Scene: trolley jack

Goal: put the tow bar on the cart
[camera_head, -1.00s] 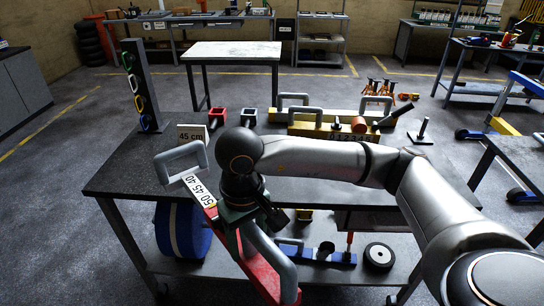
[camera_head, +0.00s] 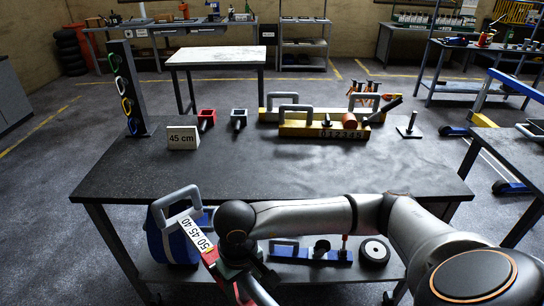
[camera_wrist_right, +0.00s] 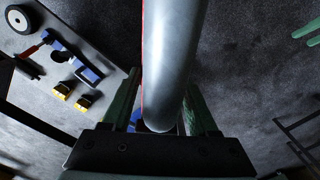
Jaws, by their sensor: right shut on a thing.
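The red bar with grey handles and a white strip marked 50 45 40, which I take for the tow bar (camera_head: 197,235), is in my right gripper (camera_head: 238,262). It is in front of the workbench's near edge. In the right wrist view the gripper (camera_wrist_right: 160,115) has its green fingers either side of a grey tube (camera_wrist_right: 172,55) of the bar. The bar's lower end is cut off in the head view. A blue-framed wheeled thing (camera_head: 484,98), perhaps the cart, stands at the right, partly cut off. My left gripper is out of view.
The dark workbench (camera_head: 250,175) has a bare front half. A 45 cm sign (camera_head: 183,138), red and grey blocks and yellow handled bars (camera_head: 322,131) stand farther back. Its lower shelf holds a blue roll (camera_head: 170,247), a blue tool (camera_head: 311,252) and a wheel (camera_head: 374,253). Another table (camera_head: 520,150) is right.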

